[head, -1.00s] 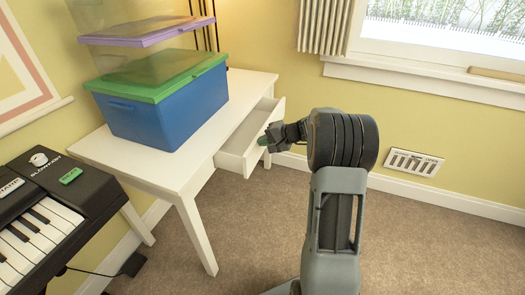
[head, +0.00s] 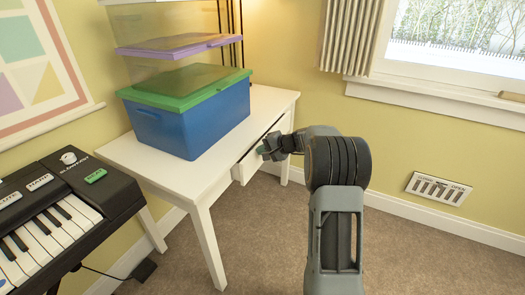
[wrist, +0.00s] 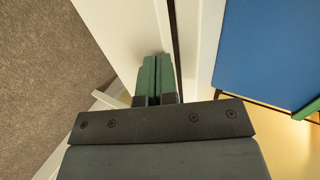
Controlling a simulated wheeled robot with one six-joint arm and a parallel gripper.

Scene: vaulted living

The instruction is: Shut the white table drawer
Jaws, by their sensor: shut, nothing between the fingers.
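The white table drawer (head: 246,170) is in the right side of the white table (head: 190,182) in the head view. It stands out only a little, with a narrow dark gap between its front and the tabletop edge. In the wrist view the drawer front (wrist: 115,28) fills the upper middle, and the dark gap runs beside it. My gripper (head: 264,150) is shut and empty, with its green fingertips at the drawer front. The fingertips also show close together in the wrist view (wrist: 157,62); they appear to touch the front, though the contact itself is hard to see.
A blue box with a green lid (head: 190,120) stands on the table, with a clear purple-lidded box (head: 175,45) above it. A keyboard (head: 60,205) is at the left. Carpet (head: 270,230) is free right of the table.

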